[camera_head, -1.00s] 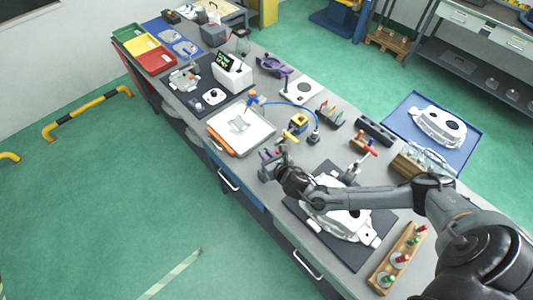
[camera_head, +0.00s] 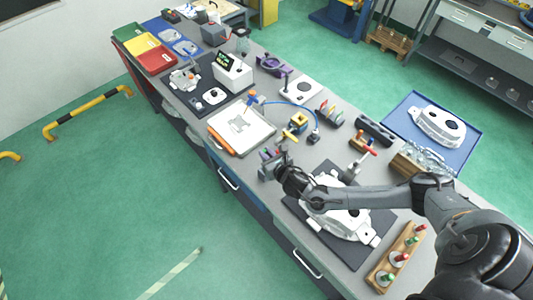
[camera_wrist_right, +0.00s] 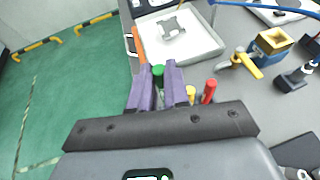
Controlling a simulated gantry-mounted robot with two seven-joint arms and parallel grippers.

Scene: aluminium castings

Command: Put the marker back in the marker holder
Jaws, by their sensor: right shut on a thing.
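My right gripper (camera_head: 268,163) is over the front edge of the bench, in front of the white tray with a casting. In the right wrist view its two purple fingers (camera_wrist_right: 159,88) are shut on a green marker (camera_wrist_right: 158,75); only the marker's green end shows between them. A red marker (camera_wrist_right: 209,91) and a yellow marker (camera_wrist_right: 190,93) stand just right of the fingers. The marker holder under them is mostly hidden by the gripper, so I cannot tell whether the green marker is inside it. My left gripper is not in view.
The white tray (camera_head: 262,139) lies just beyond the gripper. A yellow-handled tool (camera_wrist_right: 245,63) and a blue-and-yellow block (camera_wrist_right: 271,46) are to the right. A large white casting (camera_head: 337,222) lies on a dark mat under my right arm. A wooden rack (camera_head: 379,276) stands nearer.

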